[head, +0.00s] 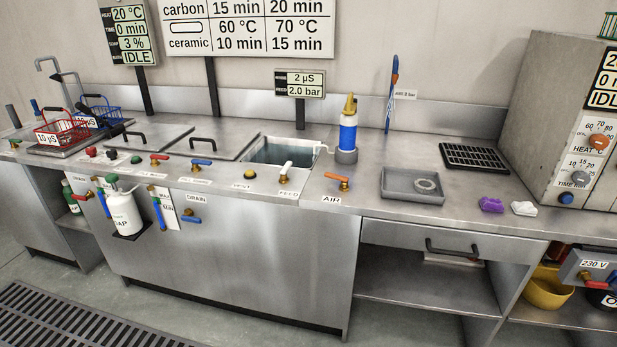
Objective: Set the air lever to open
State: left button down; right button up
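The air lever (338,178) has an orange handle on a brass body. It sits near the front edge of the steel counter, just behind a label reading AIR (331,199). Its handle points to the left, roughly along the counter edge. Farther back, a thin upright blue pipe (388,105) with an orange part stands by a label reading AIR 3 bar (405,94). Neither of my grippers is in view.
The FEED lever (287,169) with a white handle is left of the air lever. A grey tray (412,193) holding a ring lies to the right. An open basin (283,151) is at the back left.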

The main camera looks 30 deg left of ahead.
aim_at(344, 180)
jog(key=u, duration=0.2)
jog(key=i, duration=1.1)
jog(key=z, duration=0.4)
